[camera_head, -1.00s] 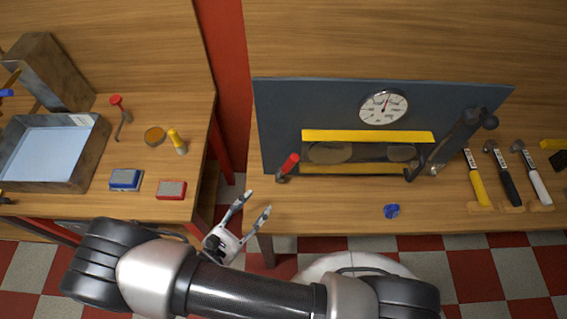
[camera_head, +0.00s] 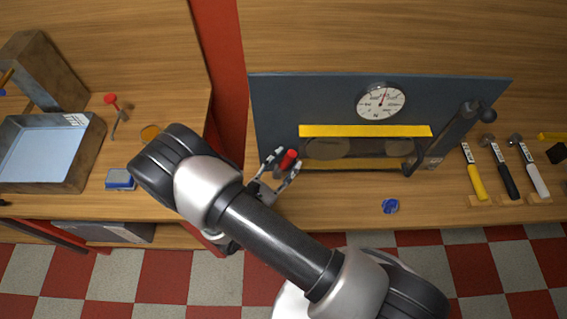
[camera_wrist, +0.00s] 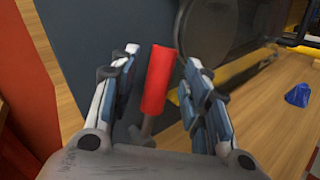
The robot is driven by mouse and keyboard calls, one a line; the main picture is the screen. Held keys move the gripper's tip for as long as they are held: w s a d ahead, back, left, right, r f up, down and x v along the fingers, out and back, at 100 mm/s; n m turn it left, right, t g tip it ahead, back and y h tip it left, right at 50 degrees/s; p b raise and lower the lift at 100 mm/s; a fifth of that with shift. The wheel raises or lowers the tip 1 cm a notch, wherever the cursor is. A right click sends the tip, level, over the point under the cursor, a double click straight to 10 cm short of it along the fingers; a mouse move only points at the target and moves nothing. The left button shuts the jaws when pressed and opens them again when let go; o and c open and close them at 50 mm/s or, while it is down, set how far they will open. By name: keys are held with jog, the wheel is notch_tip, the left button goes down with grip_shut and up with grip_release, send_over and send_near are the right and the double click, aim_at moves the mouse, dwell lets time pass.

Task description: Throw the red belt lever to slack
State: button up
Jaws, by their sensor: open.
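The red belt lever (camera_head: 288,159) stands at the lower left of the dark panel (camera_head: 268,110). It has a red cylindrical grip on a grey shaft. In the wrist view the red grip (camera_wrist: 158,80) rises between my open fingers, nearer the left finger. My gripper (camera_head: 281,170) is open, with one finger on each side of the lever in the head view. In the wrist view a gap shows between the grip and the right finger of my gripper (camera_wrist: 160,85). The lever's base is partly hidden by my gripper.
A yellow guard bar (camera_head: 365,131) runs across the panel beside the lever, with a round gauge (camera_head: 381,101) above. A blue object (camera_head: 390,206) lies on the bench. Several hammers (camera_head: 507,170) lie at the right. The bench front is mostly clear.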

jog(key=shift+c, duration=0.3)
grip_shut()
dwell(0.5)
